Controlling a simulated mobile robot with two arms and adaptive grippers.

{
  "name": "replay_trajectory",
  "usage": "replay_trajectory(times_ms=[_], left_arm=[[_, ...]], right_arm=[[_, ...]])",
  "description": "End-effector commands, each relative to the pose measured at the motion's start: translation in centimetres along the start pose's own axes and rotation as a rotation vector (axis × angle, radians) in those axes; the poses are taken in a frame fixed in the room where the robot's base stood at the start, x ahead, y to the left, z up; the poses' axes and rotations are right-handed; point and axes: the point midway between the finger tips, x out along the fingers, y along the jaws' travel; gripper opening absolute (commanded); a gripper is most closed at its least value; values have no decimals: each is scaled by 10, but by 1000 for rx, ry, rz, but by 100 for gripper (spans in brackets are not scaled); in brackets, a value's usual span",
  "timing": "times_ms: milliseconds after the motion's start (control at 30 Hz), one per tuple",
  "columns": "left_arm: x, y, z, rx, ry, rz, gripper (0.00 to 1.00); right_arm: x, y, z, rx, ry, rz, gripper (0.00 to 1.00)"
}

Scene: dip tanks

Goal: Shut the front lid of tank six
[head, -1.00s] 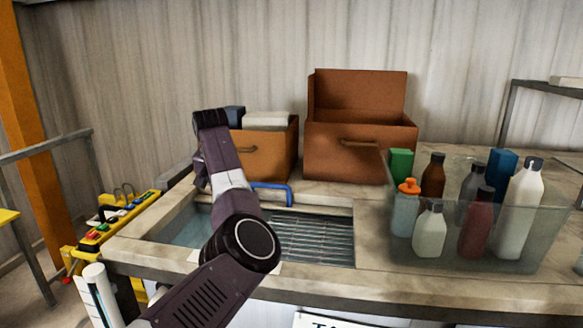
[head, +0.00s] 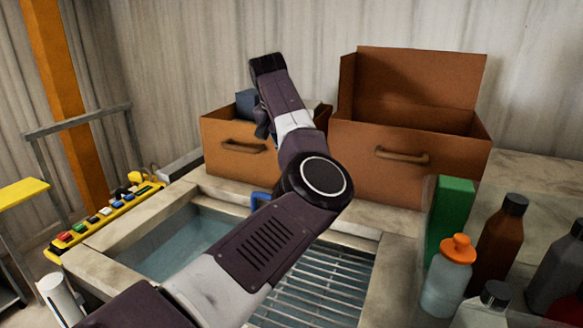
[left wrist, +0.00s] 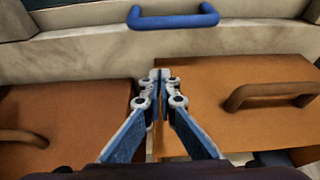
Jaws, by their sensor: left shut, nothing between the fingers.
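The tank (head: 120,250) is a pale, stone-like counter with an opening. Clear bluish liquid shows at the left of the opening, and a slatted metal grate (head: 325,285) shows at the right. A blue bar handle (left wrist: 172,18) is on the pale surface beside the opening; in the head view my arm mostly hides it (head: 260,200). I cannot make out a separate lid panel or read a tank number. My left gripper (left wrist: 160,74) is shut and empty, above the brown boxes and apart from the handle. My right gripper is not in view.
Two brown boxes with handles, a left one (head: 222,160) and a taller open one (head: 375,165), stand behind the tank. Several bottles and a green block (head: 450,212) crowd the right side. A yellow button panel (head: 105,212) is at the left.

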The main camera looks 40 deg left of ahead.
Motion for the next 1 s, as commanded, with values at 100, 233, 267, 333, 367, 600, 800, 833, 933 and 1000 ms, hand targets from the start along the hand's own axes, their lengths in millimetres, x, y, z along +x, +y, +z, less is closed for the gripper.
replay_trajectory(times_ms=[100, 233, 267, 333, 367, 600, 800, 833, 933, 1000], left_arm=[[21, 0, 0, 1, -5, 1, 0], [49, 0, 0, 1, -4, 1, 0], [55, 1, 0, 1, -4, 1, 0], [71, 0, 0, 2, -4, 1, 0], [77, 0, 0, 2, -4, 1, 0], [80, 1, 19, -2, 1, -1, 0], [78, 0, 34, -1, 0, -1, 0], [78, 0, 35, -2, 0, -1, 0], [78, 0, 38, 1, 0, -1, 0], [78, 0, 40, 1, 0, -1, 0]], right_arm=[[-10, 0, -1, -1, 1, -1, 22], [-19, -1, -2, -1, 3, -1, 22], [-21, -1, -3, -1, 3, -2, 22], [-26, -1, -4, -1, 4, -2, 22], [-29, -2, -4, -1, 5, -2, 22], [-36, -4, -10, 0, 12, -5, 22], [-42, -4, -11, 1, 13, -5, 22], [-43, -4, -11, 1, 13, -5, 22], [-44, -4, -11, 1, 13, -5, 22], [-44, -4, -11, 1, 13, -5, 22]])
